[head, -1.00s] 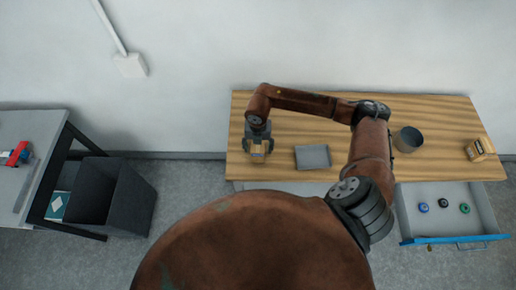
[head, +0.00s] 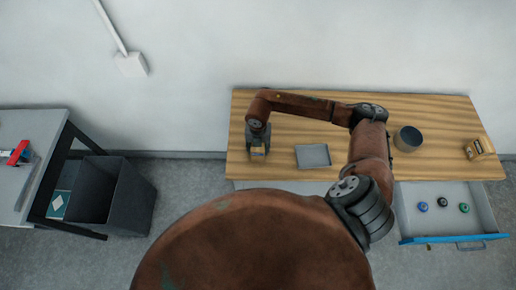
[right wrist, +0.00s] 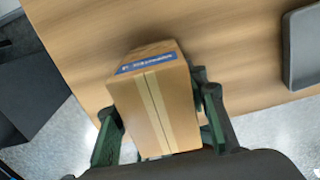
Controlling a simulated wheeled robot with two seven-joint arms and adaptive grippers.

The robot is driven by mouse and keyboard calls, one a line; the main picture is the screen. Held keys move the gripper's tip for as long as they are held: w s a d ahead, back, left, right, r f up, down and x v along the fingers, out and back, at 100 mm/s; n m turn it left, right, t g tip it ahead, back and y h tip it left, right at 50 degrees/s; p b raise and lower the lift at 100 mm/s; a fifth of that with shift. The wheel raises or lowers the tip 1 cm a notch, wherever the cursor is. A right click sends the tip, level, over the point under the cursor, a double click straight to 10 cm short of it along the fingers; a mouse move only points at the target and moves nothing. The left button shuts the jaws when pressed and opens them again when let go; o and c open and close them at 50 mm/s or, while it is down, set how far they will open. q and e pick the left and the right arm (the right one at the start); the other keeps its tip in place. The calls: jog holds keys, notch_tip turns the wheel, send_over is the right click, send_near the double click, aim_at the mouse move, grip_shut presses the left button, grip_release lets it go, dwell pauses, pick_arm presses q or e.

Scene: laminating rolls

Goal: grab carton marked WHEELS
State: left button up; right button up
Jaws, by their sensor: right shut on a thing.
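A small brown carton (right wrist: 158,105) with a blue label strip and a pale tape line fills the middle of the right wrist view; I cannot read the label reliably. My right gripper (right wrist: 158,112) is shut on it, with a green-and-black finger on each side. In the head view the same carton (head: 257,152) is at the left end of the wooden table (head: 310,182), mostly hidden under my right gripper (head: 257,148). A second carton (head: 480,147) stands at the table's right end, its marking unreadable. My left gripper is not in view.
A grey tray (head: 313,156) lies right of the held carton, and a grey round container (head: 408,139) stands farther right. An open drawer (head: 412,218) holds small rolls. A dark bin (head: 130,197) and a side table (head: 30,125) are at the left.

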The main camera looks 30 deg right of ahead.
jog(key=shift+c, duration=1.3)
